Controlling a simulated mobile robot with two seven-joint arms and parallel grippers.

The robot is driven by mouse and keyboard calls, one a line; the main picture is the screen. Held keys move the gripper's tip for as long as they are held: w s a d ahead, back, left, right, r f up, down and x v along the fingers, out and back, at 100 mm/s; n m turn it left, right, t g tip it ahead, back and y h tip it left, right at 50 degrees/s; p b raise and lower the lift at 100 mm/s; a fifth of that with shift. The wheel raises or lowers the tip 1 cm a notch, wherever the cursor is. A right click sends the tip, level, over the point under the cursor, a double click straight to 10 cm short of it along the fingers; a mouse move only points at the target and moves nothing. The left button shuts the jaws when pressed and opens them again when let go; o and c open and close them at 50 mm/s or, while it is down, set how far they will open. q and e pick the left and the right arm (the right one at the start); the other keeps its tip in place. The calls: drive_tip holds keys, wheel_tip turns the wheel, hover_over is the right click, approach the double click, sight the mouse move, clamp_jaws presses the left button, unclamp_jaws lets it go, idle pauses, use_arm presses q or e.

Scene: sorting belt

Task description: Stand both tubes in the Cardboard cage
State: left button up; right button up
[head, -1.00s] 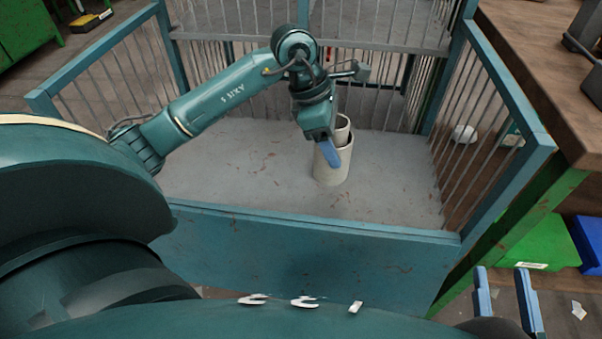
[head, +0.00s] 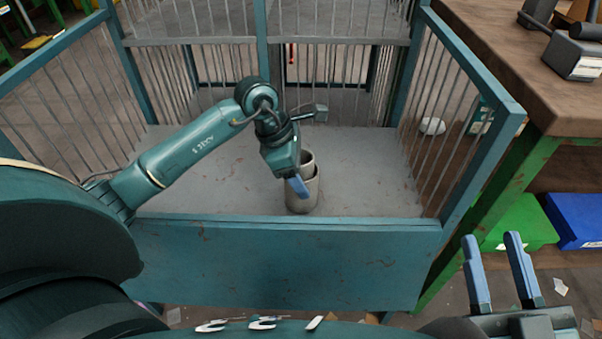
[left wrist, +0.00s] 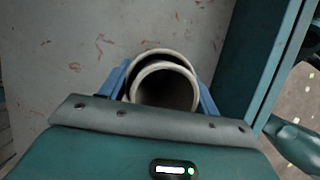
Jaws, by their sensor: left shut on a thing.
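The Cardboard cage (head: 285,262) is a teal frame with wire sides, a solid front panel and a grey floor. Two pale, hollow, round tubes are inside it, right of the middle of its floor. The wider, lower tube (head: 304,200) stands upright on the floor. The narrower tube (head: 309,161) rises above its rim. In the left wrist view the near tube's rim (left wrist: 167,66) overlaps the other rim (left wrist: 160,52); the narrower one appears nested inside. My left gripper (head: 298,186) reaches down, its blue fingers shut on the narrower tube. My right gripper (head: 492,238) is open and empty outside the cage.
A wooden workbench (head: 490,60) with green legs stands right of the cage. Green (head: 520,225) and blue (head: 578,220) bins sit under it. The cage floor left of the tubes is bare. Scraps litter the ground at right.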

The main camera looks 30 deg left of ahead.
use_arm(q)
drive_tip(key=shift+f, duration=0.25)
drive_tip(key=o, duration=0.9)
drive_tip(key=shift+r, duration=0.1)
use_arm(e)
drive_tip(key=shift+w+r, duration=0.1)
drive_tip(key=shift+r, duration=0.1)
use_arm(q)
drive_tip(key=shift+o, duration=0.2)
